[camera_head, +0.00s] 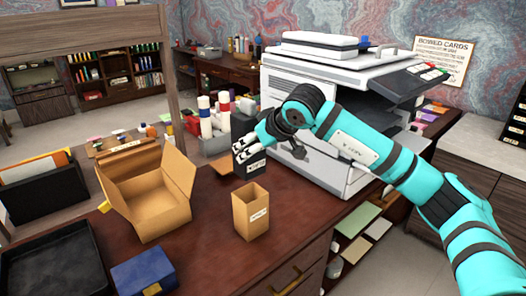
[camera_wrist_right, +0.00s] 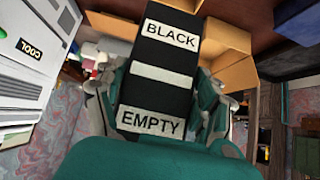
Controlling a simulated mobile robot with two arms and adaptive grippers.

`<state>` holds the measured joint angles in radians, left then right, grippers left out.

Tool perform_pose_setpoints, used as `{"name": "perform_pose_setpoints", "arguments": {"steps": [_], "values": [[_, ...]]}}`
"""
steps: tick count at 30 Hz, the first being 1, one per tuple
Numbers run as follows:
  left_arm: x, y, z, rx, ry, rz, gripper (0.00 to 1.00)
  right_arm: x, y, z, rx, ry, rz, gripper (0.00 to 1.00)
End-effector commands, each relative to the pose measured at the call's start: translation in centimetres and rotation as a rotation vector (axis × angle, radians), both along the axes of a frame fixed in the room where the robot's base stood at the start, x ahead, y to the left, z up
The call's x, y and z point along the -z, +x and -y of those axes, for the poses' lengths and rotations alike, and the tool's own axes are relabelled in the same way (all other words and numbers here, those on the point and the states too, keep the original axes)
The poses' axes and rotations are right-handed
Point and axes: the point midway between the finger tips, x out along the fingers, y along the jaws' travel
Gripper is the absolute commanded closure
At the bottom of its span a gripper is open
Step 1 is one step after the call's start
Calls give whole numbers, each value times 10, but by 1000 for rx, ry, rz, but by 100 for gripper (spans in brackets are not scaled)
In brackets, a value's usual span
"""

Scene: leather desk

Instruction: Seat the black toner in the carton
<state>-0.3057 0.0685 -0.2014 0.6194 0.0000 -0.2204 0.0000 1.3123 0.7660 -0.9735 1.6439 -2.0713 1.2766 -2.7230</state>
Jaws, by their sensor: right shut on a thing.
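My right gripper (camera_head: 250,148) is shut on the black toner (camera_head: 249,168). The toner is a dark block held above the desk, behind the small carton. In the right wrist view the toner (camera_wrist_right: 158,72) carries white labels reading BLACK and EMPTY, with gripper fingers (camera_wrist_right: 160,108) on both sides. The small tan carton (camera_head: 250,218) stands upright and open-topped on the desk, with a white label too small to read. A wider cardboard box (camera_head: 150,205) stands open with flaps out, to the left. My left gripper is not in view.
A large white printer (camera_head: 315,130) stands behind and right of the toner. White bottles (camera_head: 206,118) stand in a grey holder behind. A blue box (camera_head: 143,274) and a black tray (camera_head: 60,265) lie at front left. The reddish desk (camera_head: 205,250) is clear around the small carton.

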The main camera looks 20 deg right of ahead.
Motion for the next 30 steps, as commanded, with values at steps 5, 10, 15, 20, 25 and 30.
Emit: {"name": "perform_pose_setpoints", "arguments": {"steps": [5,10,15,20,25,30], "values": [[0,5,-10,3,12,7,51,-1,1,0,-8,3,5,85],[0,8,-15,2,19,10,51,-1,0,0,-6,2,5,85],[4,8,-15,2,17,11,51,1,-1,1,-4,-4,7,85],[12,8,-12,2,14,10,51,12,-1,1,-3,-5,6,85],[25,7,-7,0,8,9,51,28,-1,1,-3,-6,5,85],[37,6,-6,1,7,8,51,45,-1,1,-2,-5,6,85]]}}
